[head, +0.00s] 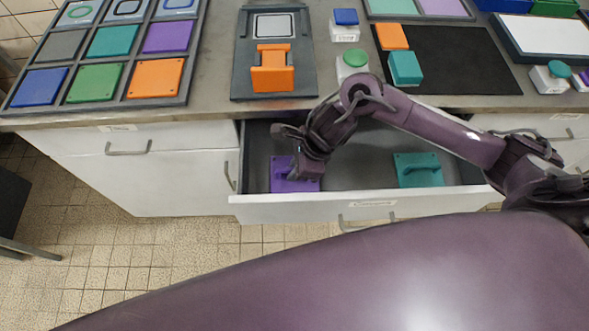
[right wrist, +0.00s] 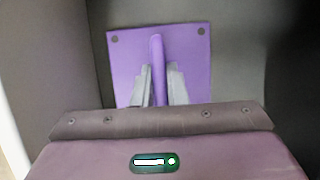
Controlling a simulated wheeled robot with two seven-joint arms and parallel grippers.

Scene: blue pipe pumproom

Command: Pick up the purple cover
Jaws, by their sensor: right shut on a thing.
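The purple cover (head: 283,184) is a square plate with a raised handle, in the left part of the open drawer (head: 345,202). It also shows in the right wrist view (right wrist: 128,62), with holes in its two far corners. My right gripper (head: 298,172) reaches down into the drawer over the cover. In the right wrist view the two grey fingers (right wrist: 160,85) are shut on the cover's upright handle, one on each side. My arm hides part of the cover in the head view. I cannot tell whether the cover touches the drawer floor. My left gripper is not in view.
A teal cover (head: 418,170) with a handle lies at the drawer's right. The drawer walls stand close around my right gripper.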

